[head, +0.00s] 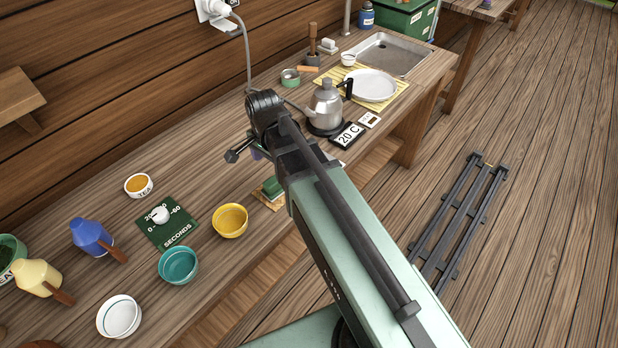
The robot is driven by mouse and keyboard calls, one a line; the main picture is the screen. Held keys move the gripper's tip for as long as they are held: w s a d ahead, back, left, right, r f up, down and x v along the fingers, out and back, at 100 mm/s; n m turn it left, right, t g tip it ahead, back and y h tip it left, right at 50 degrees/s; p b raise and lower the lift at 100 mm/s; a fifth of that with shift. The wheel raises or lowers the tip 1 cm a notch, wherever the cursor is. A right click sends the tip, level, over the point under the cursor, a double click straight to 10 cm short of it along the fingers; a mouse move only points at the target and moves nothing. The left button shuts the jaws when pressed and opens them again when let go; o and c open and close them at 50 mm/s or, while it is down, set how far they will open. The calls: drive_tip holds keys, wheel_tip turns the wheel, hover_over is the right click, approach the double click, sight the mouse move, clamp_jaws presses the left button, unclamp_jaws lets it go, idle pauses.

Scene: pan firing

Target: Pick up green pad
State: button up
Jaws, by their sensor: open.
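A small green pad (273,187) lies on a tan tray or board (268,200) near the bench's front edge, in the middle of the head view. My arm hides part of its right side. My gripper (236,153) is open, above the bench and up and to the left of the pad in the picture. It is apart from the pad. My wrist hides part of the gripper, and the fingers look small and dark.
A yellow bowl (230,220) stands left of the pad, with a teal bowl (178,264) nearer. A green seconds dial (172,232) lies behind them. A kettle (327,104) and a 20 C sign (347,137) stand to the right. Bare bench lies behind the pad.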

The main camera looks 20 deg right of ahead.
sight(273, 180)
drive_tip(key=shift+m, duration=0.5)
drive_tip(key=shift+a, duration=0.25)
drive_tip(key=f+b, duration=1.1)
drive_tip(key=shift+d+f, duration=0.1)
drive_tip(key=shift+d, duration=0.1)
drive_tip(key=shift+r, duration=0.2)
drive_tip(key=shift+c, duration=0.3)
drive_tip(key=c, duration=1)
wheel_tip(273, 180, up, 20)
drive_tip(key=p, duration=2)
